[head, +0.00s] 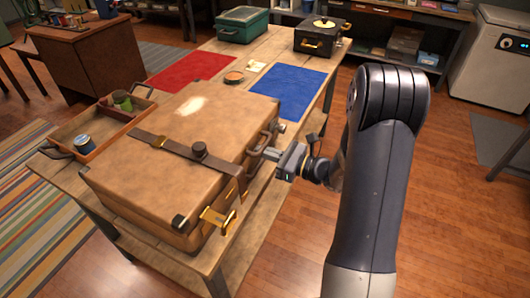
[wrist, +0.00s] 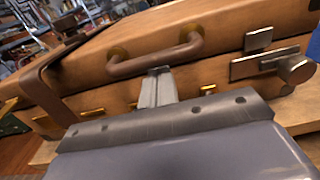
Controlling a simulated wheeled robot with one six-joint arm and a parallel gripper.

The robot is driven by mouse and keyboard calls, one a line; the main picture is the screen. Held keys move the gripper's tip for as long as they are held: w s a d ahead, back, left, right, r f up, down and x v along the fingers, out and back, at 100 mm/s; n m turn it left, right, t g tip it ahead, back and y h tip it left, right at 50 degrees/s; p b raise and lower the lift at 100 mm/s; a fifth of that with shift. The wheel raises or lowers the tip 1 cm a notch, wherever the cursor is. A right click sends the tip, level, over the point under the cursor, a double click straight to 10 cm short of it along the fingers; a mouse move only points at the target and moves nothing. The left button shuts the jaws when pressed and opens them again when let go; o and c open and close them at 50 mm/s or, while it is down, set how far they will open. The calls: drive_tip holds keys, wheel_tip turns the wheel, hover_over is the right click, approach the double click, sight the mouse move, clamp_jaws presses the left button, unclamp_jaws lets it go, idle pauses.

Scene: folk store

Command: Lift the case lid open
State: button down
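The large tan case (head: 165,145) lies on the wooden table, its lid (head: 205,130) down and flat. A brown strap (head: 178,147) with a dark knob crosses the lid. A brass latch (head: 220,217) sticks out at the near corner; another metal latch (wrist: 265,60) with a round knob shows right in the wrist view. The brown handle (wrist: 155,60) is on the case's side. My gripper (head: 270,153) is at that side; in the wrist view its fingers (wrist: 158,75) are together, tips just below the handle near the lid seam. Contact with the lid is unclear.
A wooden tray (head: 100,125) with cans stands left of the case. Behind are a red mat (head: 190,70), a blue mat (head: 288,90), a green box (head: 242,24) and a black case (head: 320,38). The space above the lid is clear.

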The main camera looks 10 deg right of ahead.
sight(253, 136)
drive_tip(key=shift+r+p, duration=0.45)
drive_tip(key=shift+r, duration=0.45)
drive_tip(key=shift+r+p, duration=0.9)
drive_tip(key=shift+r, duration=0.4)
drive_tip(key=shift+w+a+r+p, duration=0.1)
drive_tip(key=shift+r+p, duration=0.85)
drive_tip(key=shift+r, duration=0.45)
drive_tip(key=shift+w+a+r+p, duration=0.1)
drive_tip(key=shift+r+p, duration=0.35)
drive_tip(key=shift+r, duration=0.15)
drive_tip(key=shift+w+a+r+p, duration=0.1)
drive_tip(key=shift+r+p, duration=0.3)
drive_tip(key=shift+r, duration=0.15)
